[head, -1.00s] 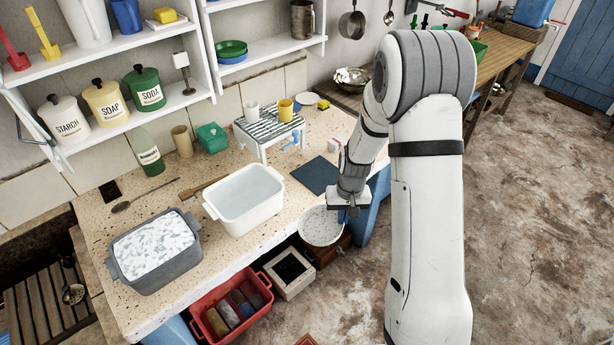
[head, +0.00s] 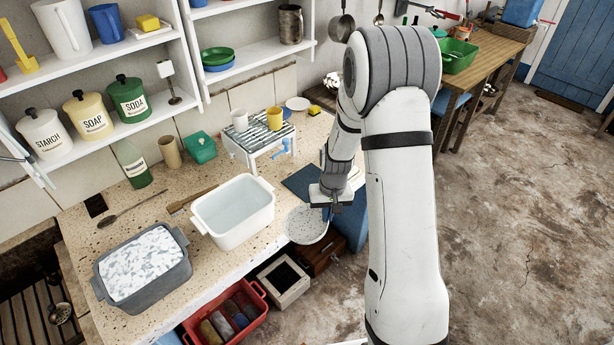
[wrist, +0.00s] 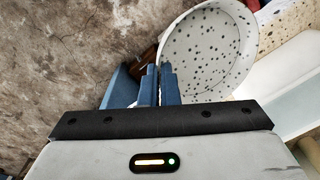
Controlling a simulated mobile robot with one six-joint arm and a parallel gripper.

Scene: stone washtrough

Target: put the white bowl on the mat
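The white bowl (head: 306,225) with dark speckles hangs from my gripper (head: 328,212) at the counter's front edge in the head view. In the wrist view my gripper (wrist: 160,88) has its blue fingers close together on the near rim of the bowl (wrist: 208,55). The bowl's inside faces the wrist camera. The dark blue mat (head: 298,184) lies flat on the counter, behind the bowl and left of my wrist. My arm hides part of the mat. The mat's visible part is bare.
A white tub (head: 236,222) and a grey tub (head: 150,290) of suds stand left on the counter. A small rack (head: 262,143) with cups stands behind the mat. A red crate (head: 250,325) and a box (head: 284,290) sit below the front edge.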

